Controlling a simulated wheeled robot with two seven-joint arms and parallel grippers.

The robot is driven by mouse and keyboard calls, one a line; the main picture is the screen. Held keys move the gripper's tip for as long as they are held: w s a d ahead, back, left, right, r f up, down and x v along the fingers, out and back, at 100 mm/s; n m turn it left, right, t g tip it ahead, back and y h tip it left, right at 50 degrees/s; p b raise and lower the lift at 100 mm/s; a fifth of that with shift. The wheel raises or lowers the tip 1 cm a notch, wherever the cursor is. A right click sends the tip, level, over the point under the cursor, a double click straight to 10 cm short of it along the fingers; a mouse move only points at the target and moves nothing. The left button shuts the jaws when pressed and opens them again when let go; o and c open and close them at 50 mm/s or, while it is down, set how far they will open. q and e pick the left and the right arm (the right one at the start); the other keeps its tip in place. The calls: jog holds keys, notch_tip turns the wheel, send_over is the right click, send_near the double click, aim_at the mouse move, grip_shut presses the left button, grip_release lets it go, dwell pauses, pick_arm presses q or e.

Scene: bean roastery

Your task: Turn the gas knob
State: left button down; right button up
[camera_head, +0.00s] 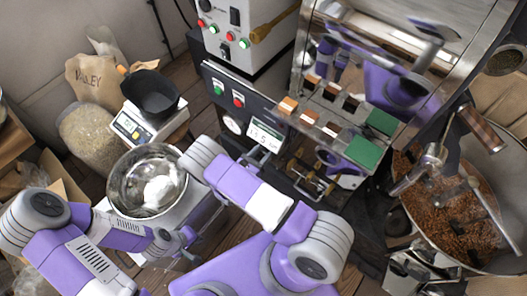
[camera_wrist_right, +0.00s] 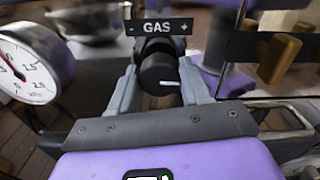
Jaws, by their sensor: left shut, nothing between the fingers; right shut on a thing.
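The black gas knob (camera_wrist_right: 158,74) sits beneath a black label (camera_wrist_right: 158,27) reading GAS, with a minus at its left and a plus at its right. The knob's white mark points right, nearly level. My right gripper (camera_wrist_right: 160,84) is shut on the knob, one grey finger on either side. In the head view I cannot make out the right fingers or the knob. My left gripper (camera_head: 197,243) is shut and empty, low beside the steel bowl and away from the knob.
A round gauge (camera_wrist_right: 30,62) is left of the knob, and brass handles (camera_wrist_right: 278,58) are at the right. The steel bowl (camera_head: 125,185), a scale with a black pan (camera_head: 150,92) and a bean sack (camera_head: 92,80) stand left. The cooling tray (camera_head: 510,185) holds beans at right.

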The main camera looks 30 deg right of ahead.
jog(key=n, duration=0.5)
jog(key=shift+f, duration=0.1)
jog(key=n, duration=0.4)
jog(key=shift+p, duration=0.3)
jog(key=n, duration=0.5)
jog(key=shift+s+n, duration=0.1)
jog(key=shift+n, duration=0.3)
jog(key=n, duration=0.4)
jog(key=shift+n, duration=0.3)
jog(key=o, duration=1.1)
jog(key=shift+c, duration=0.2)
jog(key=p+v, duration=0.1)
jog(key=v, duration=0.6)
jog(key=shift+a+p, duration=0.25)
jog(key=shift+p, duration=0.15)
